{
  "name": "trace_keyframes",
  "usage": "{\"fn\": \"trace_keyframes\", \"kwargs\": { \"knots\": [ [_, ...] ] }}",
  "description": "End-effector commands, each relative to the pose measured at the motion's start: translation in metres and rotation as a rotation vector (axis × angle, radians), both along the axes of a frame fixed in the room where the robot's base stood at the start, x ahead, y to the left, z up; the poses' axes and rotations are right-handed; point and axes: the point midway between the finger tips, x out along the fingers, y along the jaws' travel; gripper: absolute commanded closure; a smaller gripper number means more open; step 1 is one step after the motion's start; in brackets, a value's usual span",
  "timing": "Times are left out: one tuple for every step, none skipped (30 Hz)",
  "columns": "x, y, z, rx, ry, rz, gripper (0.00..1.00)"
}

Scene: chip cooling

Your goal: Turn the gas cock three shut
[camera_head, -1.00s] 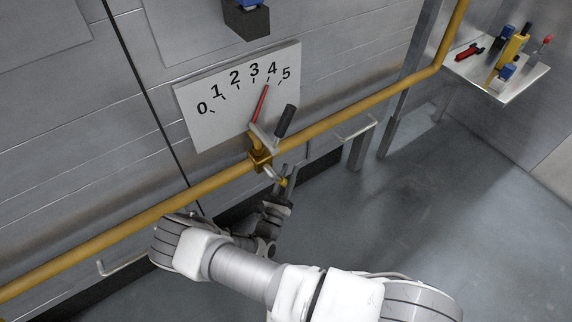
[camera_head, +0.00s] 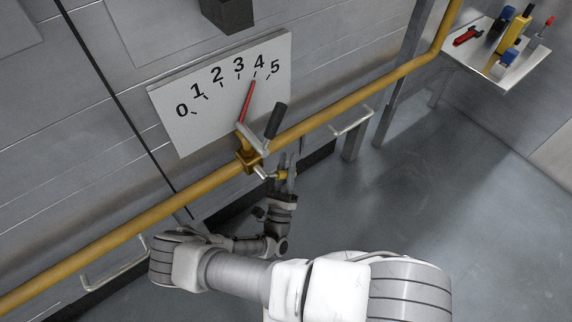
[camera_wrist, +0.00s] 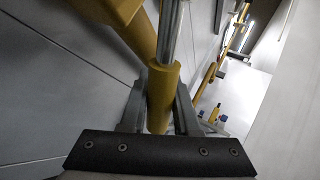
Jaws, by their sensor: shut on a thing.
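The gas cock's brass body (camera_head: 248,160) sits on the yellow pipe. A silver rod with a yellow grip (camera_head: 284,175) sticks out from it to the right, nearly level in the head view. My gripper (camera_head: 285,178) is shut on this yellow grip. In the wrist view the yellow grip (camera_wrist: 162,95) stands between my two fingers, with the silver rod (camera_wrist: 171,32) beyond it. A grey crank with a black handle (camera_head: 276,121) stands above the body. No number marking the cock shows.
A white dial (camera_head: 185,135) numbered 0 to 5 is behind, its red pointer (camera_head: 247,100) near the 4 mark. The yellow pipe (camera_head: 130,235) crosses along the wall. A shelf (camera_head: 484,58) with several tools is at upper right. Floor at right is clear.

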Motion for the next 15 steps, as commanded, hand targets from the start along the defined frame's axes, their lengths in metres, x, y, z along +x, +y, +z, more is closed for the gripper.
{"fn": "trace_keyframes", "kwargs": {
  "knots": [
    [-0.0001, -0.0024, -0.0013, -0.014, -0.005, -0.004, 1.00],
    [0.0000, -0.0026, -0.0004, -0.019, -0.009, -0.004, 1.00],
    [0.0001, -0.0027, 0.0007, -0.027, -0.015, -0.003, 1.00],
    [0.0001, -0.0028, 0.0013, -0.033, -0.018, -0.004, 1.00],
    [0.0002, -0.0029, 0.0019, -0.037, -0.021, -0.004, 1.00],
    [0.0003, -0.0030, 0.0026, -0.041, -0.023, -0.004, 1.00],
    [0.0003, -0.0030, 0.0029, -0.043, -0.026, -0.004, 1.00],
    [0.0004, -0.0031, 0.0033, -0.045, -0.026, -0.005, 1.00],
    [0.0004, -0.0033, 0.0036, -0.047, -0.027, -0.005, 1.00],
    [0.0004, -0.0033, 0.0037, -0.048, -0.028, -0.005, 1.00],
    [0.0004, -0.0032, 0.0038, -0.048, -0.028, -0.005, 1.00],
    [0.0004, -0.0033, 0.0039, -0.050, -0.029, -0.005, 1.00],
    [0.0004, -0.0034, 0.0040, -0.049, -0.028, -0.005, 1.00],
    [0.0004, -0.0034, 0.0040, -0.049, -0.028, -0.005, 1.00],
    [0.0004, -0.0034, 0.0040, -0.049, -0.028, -0.005, 1.00]
  ]
}}
